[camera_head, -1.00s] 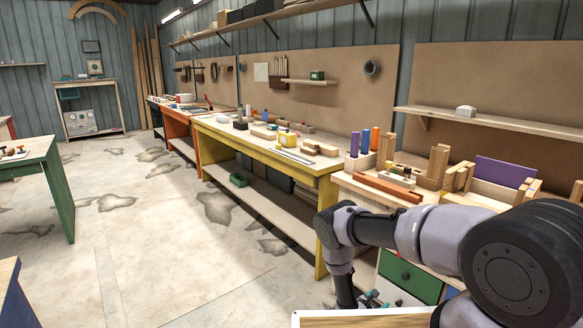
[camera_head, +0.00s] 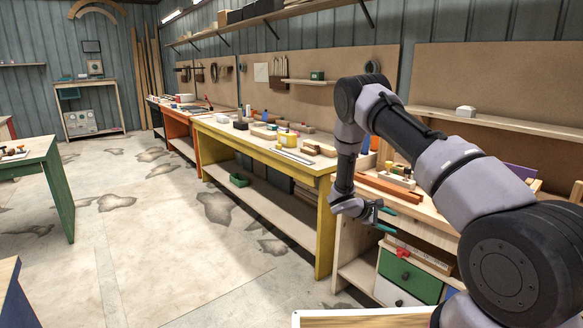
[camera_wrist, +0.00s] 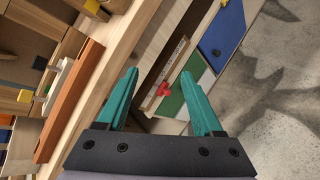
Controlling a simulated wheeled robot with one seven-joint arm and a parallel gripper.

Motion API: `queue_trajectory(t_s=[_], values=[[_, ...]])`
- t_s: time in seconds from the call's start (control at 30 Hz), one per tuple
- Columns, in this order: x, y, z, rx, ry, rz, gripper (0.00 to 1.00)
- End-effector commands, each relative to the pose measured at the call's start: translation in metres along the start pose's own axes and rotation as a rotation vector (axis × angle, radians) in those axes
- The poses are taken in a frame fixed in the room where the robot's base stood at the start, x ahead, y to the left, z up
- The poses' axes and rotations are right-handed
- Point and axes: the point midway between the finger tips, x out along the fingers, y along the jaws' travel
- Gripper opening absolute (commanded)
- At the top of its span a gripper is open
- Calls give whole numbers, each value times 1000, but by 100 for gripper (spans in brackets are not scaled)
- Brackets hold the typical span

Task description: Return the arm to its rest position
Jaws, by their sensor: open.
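My gripper (camera_head: 381,216) is open and empty, in front of the wooden workbench at the right, at about the height of its top. My arm (camera_head: 400,135) is raised and bent, with its elbow high in front of the pegboard and the forearm hanging down to the gripper. In the wrist view the two teal fingers of my gripper (camera_wrist: 163,103) are spread apart with nothing between them. Beyond them lie the bench edge, a small red thing (camera_wrist: 164,90) and a green drawer front (camera_wrist: 171,107).
The workbench at the right carries wooden blocks and an orange-brown bar (camera_head: 388,189). Its green drawer (camera_head: 407,275) is below. A yellow-framed bench (camera_head: 325,225) stands to the left. A green table (camera_head: 55,185) stands far left. The concrete floor (camera_head: 200,260) between is clear.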

Motion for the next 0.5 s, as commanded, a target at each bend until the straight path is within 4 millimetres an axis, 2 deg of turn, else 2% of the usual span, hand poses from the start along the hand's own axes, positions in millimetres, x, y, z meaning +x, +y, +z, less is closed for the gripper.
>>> queue_trajectory(t_s=[0.03, 0.2, 0.3, 0.5], values=[[-13, 18, 19, 63, 1, -40, 68], [-55, 56, 80, 255, 10, -189, 68], [-80, 72, 117, 366, 25, -275, 68], [-133, 92, 188, 581, 78, -445, 68]])
